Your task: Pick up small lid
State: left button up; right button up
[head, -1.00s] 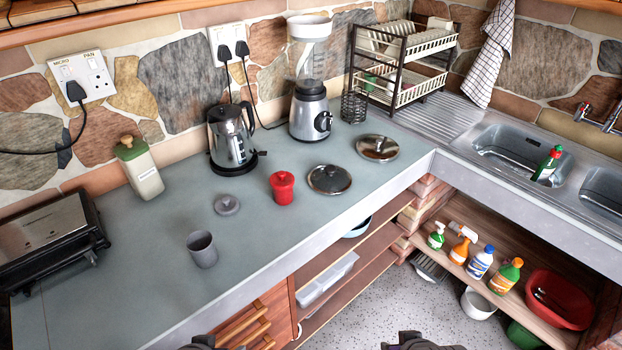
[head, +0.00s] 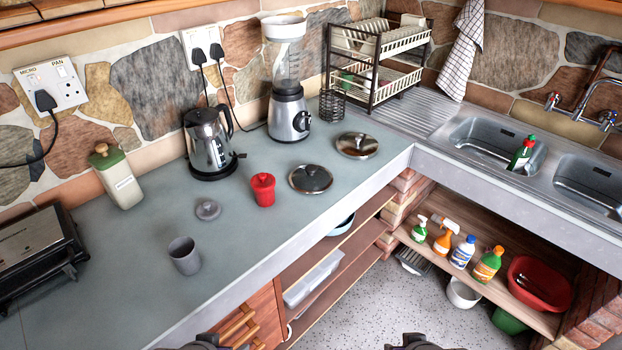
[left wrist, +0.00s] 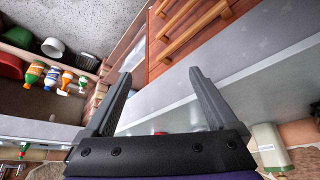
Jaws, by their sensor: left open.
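A small grey lid (head: 208,209) with a knob lies flat on the grey worktop, behind a grey cup (head: 184,256). Two larger glass lids with metal rims also lie there, a nearer one (head: 311,179) and a farther one (head: 357,145). A red lidded pot (head: 263,189) stands between the grey lid and the nearer glass lid. My left gripper (left wrist: 160,72) is open and empty in the left wrist view, near the worktop's front edge. In the head view only dark tips of my arms show at the bottom edge, the right one (head: 415,341) too cut off to read.
A kettle (head: 209,143), a blender (head: 288,112) and a green-topped canister (head: 117,177) stand along the back wall. A toaster-like appliance (head: 38,250) is at the left. The sink (head: 490,143) and dish rack (head: 372,60) are at the right. The front worktop is mostly clear.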

aim_at(309, 179)
jog(key=i+l, duration=0.2)
jog(key=l, duration=0.2)
jog(key=i+l, duration=0.2)
jog(key=l, duration=0.2)
jog(key=i+l+z, duration=0.1)
jog(key=l, duration=0.3)
jog(key=i+l, duration=0.35)
jog(key=i+j, duration=0.25)
jog(key=j, duration=0.15)
jog(key=z, duration=0.05)
